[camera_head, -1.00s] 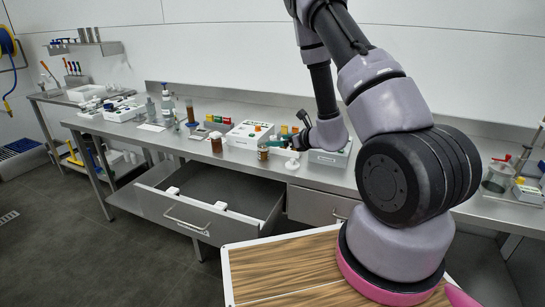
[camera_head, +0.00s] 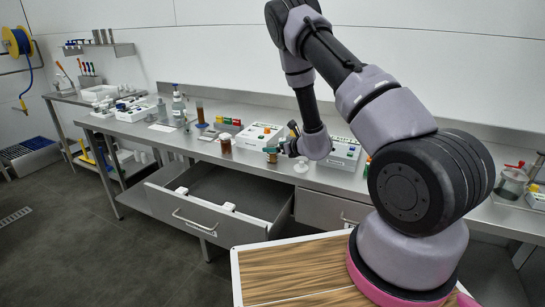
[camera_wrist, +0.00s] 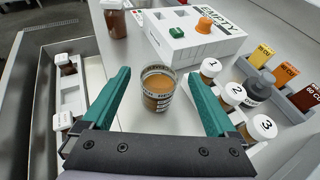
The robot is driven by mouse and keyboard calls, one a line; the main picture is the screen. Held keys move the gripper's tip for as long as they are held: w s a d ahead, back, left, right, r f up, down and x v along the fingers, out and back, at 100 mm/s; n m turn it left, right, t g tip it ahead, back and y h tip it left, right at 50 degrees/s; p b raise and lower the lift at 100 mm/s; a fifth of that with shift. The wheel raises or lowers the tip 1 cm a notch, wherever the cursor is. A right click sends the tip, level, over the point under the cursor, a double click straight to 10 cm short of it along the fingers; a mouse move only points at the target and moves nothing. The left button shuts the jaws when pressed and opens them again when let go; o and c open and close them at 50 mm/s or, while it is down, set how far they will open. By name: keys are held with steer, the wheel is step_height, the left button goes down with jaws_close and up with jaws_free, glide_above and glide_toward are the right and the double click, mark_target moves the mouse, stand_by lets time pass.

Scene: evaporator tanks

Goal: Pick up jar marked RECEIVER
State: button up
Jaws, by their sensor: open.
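A small open glass jar with orange-brown contents (camera_wrist: 157,88) stands on the steel bench in the wrist view. Its pale band carries dark lettering that I cannot read in full, so I cannot confirm RECEIVER. It also shows as a small brown jar in the head view (camera_head: 271,155). My gripper (camera_wrist: 160,82) is open, with one green finger on each side of this jar. Gaps show between the fingers and the glass. A second brown jar with a white label (camera_wrist: 115,20) stands farther off, and it shows left of the first in the head view (camera_head: 225,144).
White-capped bottles numbered 1, 2 and 3 (camera_wrist: 232,95) stand close to the right finger. A white box with coloured knobs (camera_wrist: 195,38) is behind the jar. An open drawer (camera_head: 215,205) juts out below the bench edge, with white holders inside.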

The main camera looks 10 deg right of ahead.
steer(key=shift+w, duration=0.1)
steer(key=shift+c, duration=0.3)
jaws_close()
